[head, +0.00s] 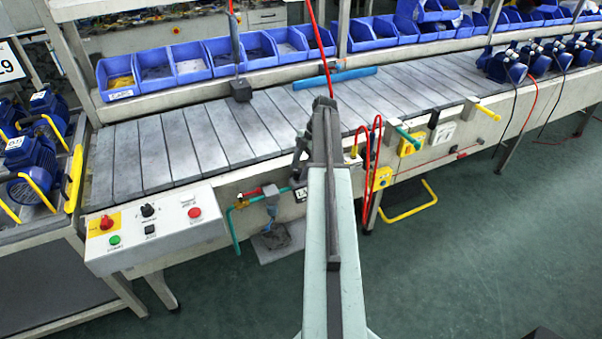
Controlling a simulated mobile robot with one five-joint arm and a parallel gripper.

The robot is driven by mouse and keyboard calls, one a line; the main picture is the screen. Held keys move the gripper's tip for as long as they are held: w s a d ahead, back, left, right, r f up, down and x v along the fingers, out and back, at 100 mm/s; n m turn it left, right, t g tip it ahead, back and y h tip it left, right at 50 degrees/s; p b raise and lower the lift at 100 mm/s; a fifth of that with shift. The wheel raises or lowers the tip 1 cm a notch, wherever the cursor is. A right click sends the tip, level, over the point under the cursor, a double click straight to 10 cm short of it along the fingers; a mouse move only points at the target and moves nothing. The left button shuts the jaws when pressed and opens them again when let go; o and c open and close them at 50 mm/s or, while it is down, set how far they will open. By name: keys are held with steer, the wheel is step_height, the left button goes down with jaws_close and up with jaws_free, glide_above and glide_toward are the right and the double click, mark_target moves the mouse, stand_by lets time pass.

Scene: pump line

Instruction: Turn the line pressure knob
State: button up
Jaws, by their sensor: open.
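A light grey control box (155,230) hangs on the front left of the line. It carries a red knob on a yellow plate (106,222), a black knob (147,211), a red button (194,212), a green button (114,240) and a black one (150,229). Their labels are too small to read. Right of it, a small valve assembly (270,194) sits on teal pipe. I cannot tell which part is the line pressure knob. My gripper (323,115) is open at the far end of my arm, right of the box and apart from it; its fingers are hard to see.
The slatted conveyor (215,130) runs behind, under blue bins (155,70). Red hoses (372,145) hang right of my arm. A dark hanging tool (240,88) is over the slats. Blue pumps (35,160) stand on a left cart. Green floor in front is clear.

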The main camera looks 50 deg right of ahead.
jaws_close()
steer(key=shift+d, duration=0.15)
steer(key=shift+s, duration=0.1)
